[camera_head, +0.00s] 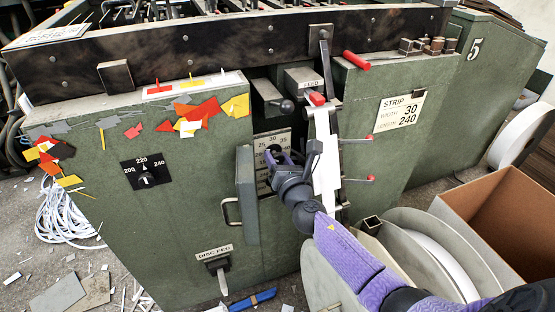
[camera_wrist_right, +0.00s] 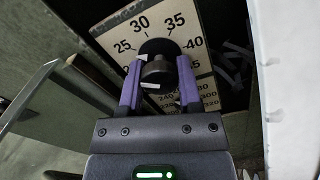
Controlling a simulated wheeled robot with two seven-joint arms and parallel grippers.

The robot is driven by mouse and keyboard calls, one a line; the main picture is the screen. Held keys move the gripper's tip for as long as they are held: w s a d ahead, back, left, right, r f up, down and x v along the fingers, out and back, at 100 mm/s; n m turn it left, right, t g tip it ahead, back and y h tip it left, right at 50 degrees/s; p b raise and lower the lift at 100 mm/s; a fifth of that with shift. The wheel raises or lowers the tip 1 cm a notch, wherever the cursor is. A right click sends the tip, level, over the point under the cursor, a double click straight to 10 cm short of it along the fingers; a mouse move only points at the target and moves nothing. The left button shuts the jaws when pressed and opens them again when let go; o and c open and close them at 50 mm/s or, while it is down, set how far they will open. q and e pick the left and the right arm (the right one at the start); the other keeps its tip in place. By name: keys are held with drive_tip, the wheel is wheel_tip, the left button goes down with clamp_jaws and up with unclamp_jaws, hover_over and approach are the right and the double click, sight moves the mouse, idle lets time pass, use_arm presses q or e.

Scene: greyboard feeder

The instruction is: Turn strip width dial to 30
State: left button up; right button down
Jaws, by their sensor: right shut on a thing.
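The strip width dial is a black round knob (camera_wrist_right: 157,68) on a cream plate (camera_wrist_right: 118,32) marked 25, 30, 35 and 40 in the right wrist view. Small white marks show beside the knob on the left and upper right; I cannot tell which is its pointer or what value it reads. The purple fingers of my right gripper (camera_wrist_right: 160,88) are shut on the knob, one on each side. In the head view the plate (camera_head: 285,139) sits in a recess, and my right gripper (camera_head: 275,160) covers much of it. My left gripper is not in view.
A green door (camera_head: 246,195) stands open just left of the dial. A card (camera_head: 400,112) reads STRIP, width 30, length 240. A white strip (camera_head: 326,150) hangs right of my gripper. Another dial (camera_head: 146,174) is at the left.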

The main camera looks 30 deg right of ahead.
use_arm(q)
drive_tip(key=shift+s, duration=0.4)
use_arm(e)
drive_tip(key=shift+c, duration=1.4)
unclamp_jaws()
drive_tip(key=shift+s+a, duration=0.1)
drive_tip(key=shift+s, duration=0.2)
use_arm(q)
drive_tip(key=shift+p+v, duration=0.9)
use_arm(e)
drive_tip(key=v, duration=0.9)
drive_tip(key=shift+s, duration=0.15)
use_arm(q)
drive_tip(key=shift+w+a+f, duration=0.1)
use_arm(e)
drive_tip(key=shift+a, duration=0.1)
